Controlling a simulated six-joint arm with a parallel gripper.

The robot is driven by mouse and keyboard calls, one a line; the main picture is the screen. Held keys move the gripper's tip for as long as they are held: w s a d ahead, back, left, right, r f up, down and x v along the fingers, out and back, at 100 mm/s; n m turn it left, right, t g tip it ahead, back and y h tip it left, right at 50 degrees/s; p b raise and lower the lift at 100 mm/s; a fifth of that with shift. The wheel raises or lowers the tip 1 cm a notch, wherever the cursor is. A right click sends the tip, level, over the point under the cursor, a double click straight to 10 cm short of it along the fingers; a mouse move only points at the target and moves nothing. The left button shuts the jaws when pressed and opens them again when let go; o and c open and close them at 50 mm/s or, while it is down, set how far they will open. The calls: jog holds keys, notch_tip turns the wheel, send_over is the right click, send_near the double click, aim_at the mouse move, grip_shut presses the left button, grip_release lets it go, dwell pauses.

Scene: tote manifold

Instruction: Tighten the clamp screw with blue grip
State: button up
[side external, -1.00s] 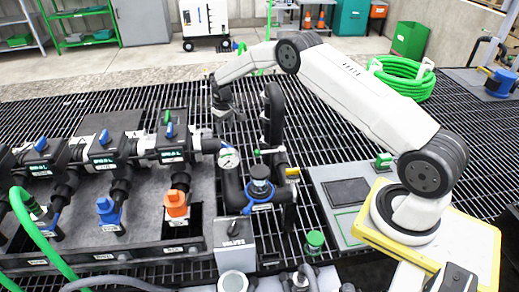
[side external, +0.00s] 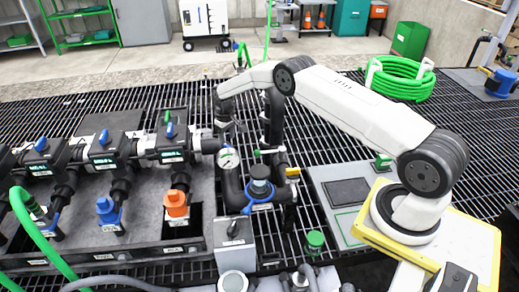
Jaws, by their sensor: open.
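My gripper (side external: 229,126) hangs at the end of my arm, pointing down above the right end of the valve row, left of a black upright pipe (side external: 275,115). It is open, with nothing seen between its fingers; they are small and dark here.
A pressure gauge (side external: 228,158) stands just below my gripper. A green handle (side external: 269,151) and a yellow handle (side external: 292,171) are close by on the pipework. Valves with blue levers (side external: 170,131) line the left. A grey box (side external: 234,240) stands in front. Open grating lies behind.

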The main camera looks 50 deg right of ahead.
aim_at(228, 146)
jog(key=shift+f, duration=2.1)
grip_shut()
